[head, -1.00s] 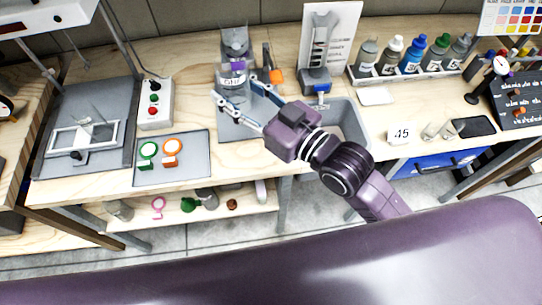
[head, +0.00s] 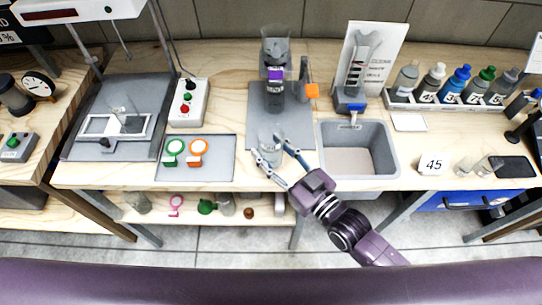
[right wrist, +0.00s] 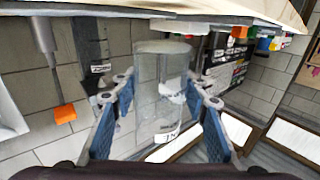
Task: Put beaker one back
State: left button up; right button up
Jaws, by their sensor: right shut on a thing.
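My right gripper (head: 282,150) is shut on a clear glass beaker (head: 269,140), with one finger on each side of it. The beaker is over the front edge of a grey mat (head: 300,118); I cannot tell whether it touches the mat. In the right wrist view, the beaker (right wrist: 158,105) is between the blue fingers of the gripper (right wrist: 163,92), with a small label low on its wall. Behind it on the mat stands a dark cylinder with a purple part (head: 275,95). My left gripper is not in view.
A grey sink (head: 385,150) is right of the mat, and a tray (head: 220,165) with green and orange rings is left. A stand with another glass (head: 130,122) is at far left.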

aim_at(278, 165)
jog(key=shift+f, duration=1.55)
jog(key=shift+f, duration=0.15)
jog(key=o, duration=1.3)
jog(key=shift+s+d, duration=0.1)
jog(key=b+v, duration=0.1)
jog(key=v, duration=1)
jog(key=shift+s+d, duration=0.3)
